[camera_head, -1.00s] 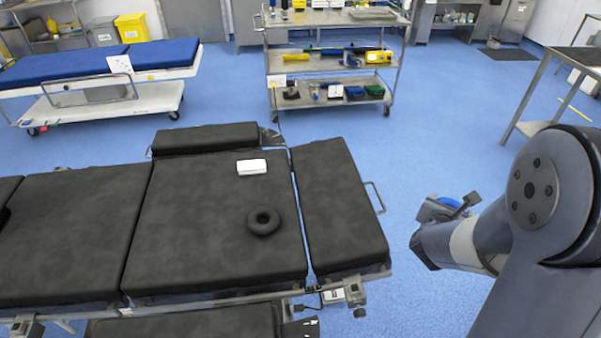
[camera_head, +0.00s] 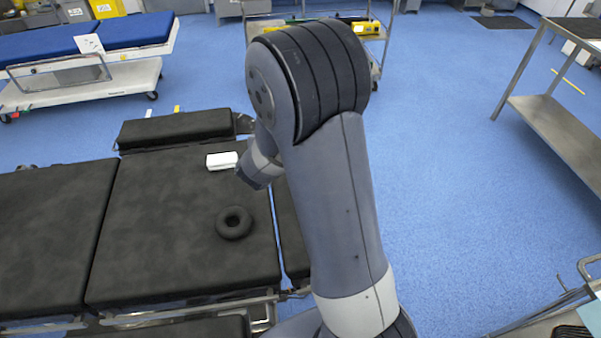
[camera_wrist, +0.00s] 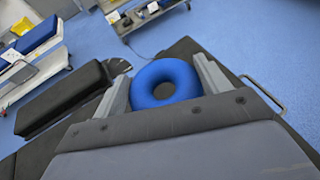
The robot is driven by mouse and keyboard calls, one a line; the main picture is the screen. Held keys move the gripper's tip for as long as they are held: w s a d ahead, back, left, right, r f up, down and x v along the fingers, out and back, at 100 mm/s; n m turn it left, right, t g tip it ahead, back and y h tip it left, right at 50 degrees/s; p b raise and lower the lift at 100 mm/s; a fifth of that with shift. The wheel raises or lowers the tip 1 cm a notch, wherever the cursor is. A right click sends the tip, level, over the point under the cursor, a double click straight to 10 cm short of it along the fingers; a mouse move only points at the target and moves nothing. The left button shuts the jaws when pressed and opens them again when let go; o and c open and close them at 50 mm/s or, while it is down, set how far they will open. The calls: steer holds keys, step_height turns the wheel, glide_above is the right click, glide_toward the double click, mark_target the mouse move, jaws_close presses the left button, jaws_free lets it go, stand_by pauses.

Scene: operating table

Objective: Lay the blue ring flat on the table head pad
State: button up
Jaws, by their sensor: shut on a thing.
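The blue ring (camera_wrist: 148,78) is held between the two grey fingers of my gripper (camera_wrist: 165,84) in the wrist view. The ring is in the air, with the dark end pad (camera_wrist: 236,84) of the operating table behind it. In the head view that end pad (camera_head: 289,235) shows only as a strip left of my arm; I take it for the head pad. The ring and the fingers are hidden behind my arm in the head view.
A black ring (camera_head: 234,223) and a white box (camera_head: 221,161) lie on the neighbouring table section (camera_head: 165,245). A narrow pad (camera_head: 178,128) adjoins it at the far side. A metal rail (camera_wrist: 265,92) edges the end pad. A trolley stands behind.

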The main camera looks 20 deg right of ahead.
steer(key=d+m+g+h, duration=0.1)
steer(key=d+m+g+h+p, duration=0.1)
steer(key=d+m+g+h, duration=0.1)
steer(key=d+m, duration=0.1)
steer(key=shift+w+f+h, duration=0.3)
steer(key=shift+w+f, duration=0.05)
steer(key=shift+w, duration=0.05)
steer(key=s+d+f+m+g+h+b, duration=0.1)
steer(key=f+g, duration=0.1)
steer(key=f, duration=0.2)
steer(key=s+d+f+m+g+b, duration=0.1)
steer(key=f+m+b, duration=0.1)
steer(key=f, duration=0.3)
steer(key=s+d+f+m+g+h+b, duration=0.1)
steer(key=f+m+g, duration=0.1)
steer(key=f, duration=0.2)
steer(key=shift+f+g+h, duration=0.2)
steer(key=shift+g+h, duration=0.1)
steer(key=shift+f+b, duration=0.1)
steer(key=shift+b, duration=0.25)
steer(key=shift+f, duration=0.15)
steer(key=o, duration=1.4)
